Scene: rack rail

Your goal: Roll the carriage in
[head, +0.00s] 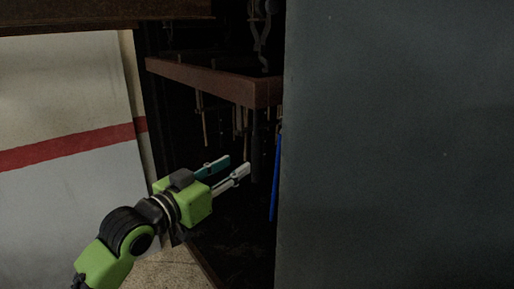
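My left gripper (236,166) reaches in from the lower left. Its two fingers are apart, with nothing visible between them. It appears in front of a dark recess, below a brown beam or shelf (215,83) with several thin pieces hanging under it. A narrow upright blue piece (275,180) shows just right of the fingertips, partly cut off by a large grey panel. I cannot tell which part is the carriage; any rail is hidden or too dark to make out. My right gripper is not in view.
The large dark grey panel (400,150) fills the right side and blocks the view behind it. A pale wall with a red stripe (70,148) stands at the left. Speckled floor (165,270) shows below my arm. A dark overhang (90,14) crosses the top left.

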